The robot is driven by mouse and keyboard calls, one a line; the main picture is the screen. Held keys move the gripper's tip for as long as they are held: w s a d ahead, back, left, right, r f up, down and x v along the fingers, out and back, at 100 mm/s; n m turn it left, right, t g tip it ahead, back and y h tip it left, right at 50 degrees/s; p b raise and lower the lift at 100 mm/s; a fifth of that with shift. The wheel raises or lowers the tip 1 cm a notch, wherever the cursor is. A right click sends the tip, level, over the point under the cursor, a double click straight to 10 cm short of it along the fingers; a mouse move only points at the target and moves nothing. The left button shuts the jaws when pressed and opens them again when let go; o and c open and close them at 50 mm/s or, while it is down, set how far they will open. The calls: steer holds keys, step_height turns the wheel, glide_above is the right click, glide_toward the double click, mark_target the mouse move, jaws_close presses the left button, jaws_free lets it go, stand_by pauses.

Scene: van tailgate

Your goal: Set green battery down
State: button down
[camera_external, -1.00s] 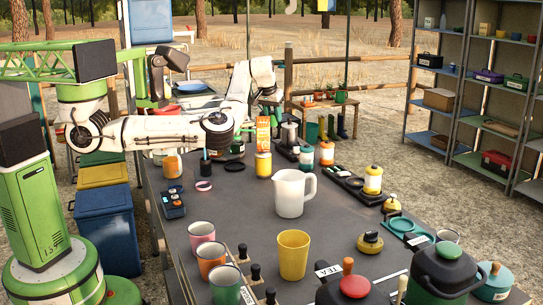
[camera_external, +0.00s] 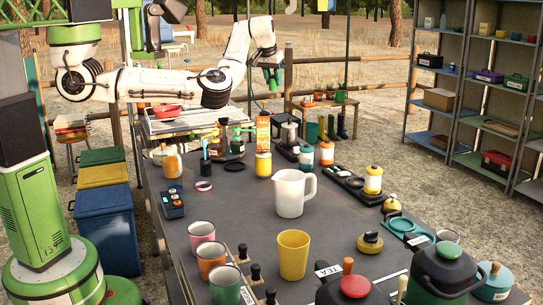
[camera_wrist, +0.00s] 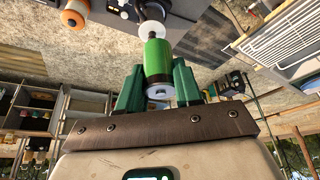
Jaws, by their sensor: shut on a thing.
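The green battery (camera_wrist: 158,57) shows in the wrist view as a green cylinder with a pale metal end towards me. It lies between the two green fingers of my gripper (camera_wrist: 158,80), which is shut on it. A white round thing (camera_wrist: 152,31) shows just beyond its far end; I cannot tell whether it touches. In the external view my gripper (camera_external: 272,77) hangs in the air beyond the far end of the dark table (camera_external: 235,215), above and left of the small wooden bench. The battery cannot be made out clearly there.
The dark table holds a white pitcher (camera_external: 290,193), a yellow cup (camera_external: 293,254), a yellow jar (camera_external: 263,165) and many other items. A wooden bench (camera_external: 318,104) with small pots stands behind it. Shelves (camera_external: 475,85) stand at the right. Bins (camera_external: 104,220) stand at the left.

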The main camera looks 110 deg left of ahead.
steer(key=shift+r, duration=0.25)
